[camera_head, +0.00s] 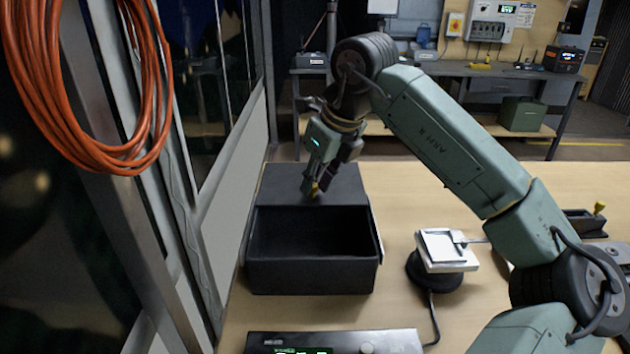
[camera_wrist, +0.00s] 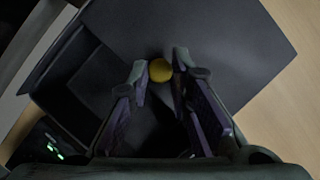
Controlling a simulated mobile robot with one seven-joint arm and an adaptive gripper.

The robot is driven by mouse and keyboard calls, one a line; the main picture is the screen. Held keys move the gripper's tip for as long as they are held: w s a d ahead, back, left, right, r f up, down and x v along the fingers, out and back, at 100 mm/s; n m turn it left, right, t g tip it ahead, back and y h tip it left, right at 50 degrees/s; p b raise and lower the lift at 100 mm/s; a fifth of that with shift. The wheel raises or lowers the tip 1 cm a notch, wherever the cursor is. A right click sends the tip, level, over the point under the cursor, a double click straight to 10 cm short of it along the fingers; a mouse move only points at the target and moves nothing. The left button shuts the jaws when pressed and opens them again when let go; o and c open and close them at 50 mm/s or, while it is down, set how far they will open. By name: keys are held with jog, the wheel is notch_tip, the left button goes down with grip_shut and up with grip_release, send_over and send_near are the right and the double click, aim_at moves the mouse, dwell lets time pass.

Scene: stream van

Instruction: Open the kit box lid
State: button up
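The black kit box (camera_head: 312,275) stands on the wooden table, its front compartment open and its inside dark and apparently empty. Its flat dark lid (camera_head: 285,185) lies behind the opening, over the rear; it also fills much of the wrist view (camera_wrist: 225,50). A yellow round knob (camera_head: 314,189) is on the lid near its front edge. My gripper (camera_head: 318,182) points down at it. In the wrist view the knob (camera_wrist: 160,70) sits between the two fingertips (camera_wrist: 160,75), which appear to touch it on both sides.
A white device on a round black base (camera_head: 440,252) stands right of the box. A control unit (camera_head: 335,342) is at the front edge. A metal-framed wall with an orange cable coil (camera_head: 90,90) is close on the left. Bare table lies behind the white device.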

jog(key=o, duration=0.5)
jog(key=shift+c, duration=0.2)
jog(key=v, duration=1.2)
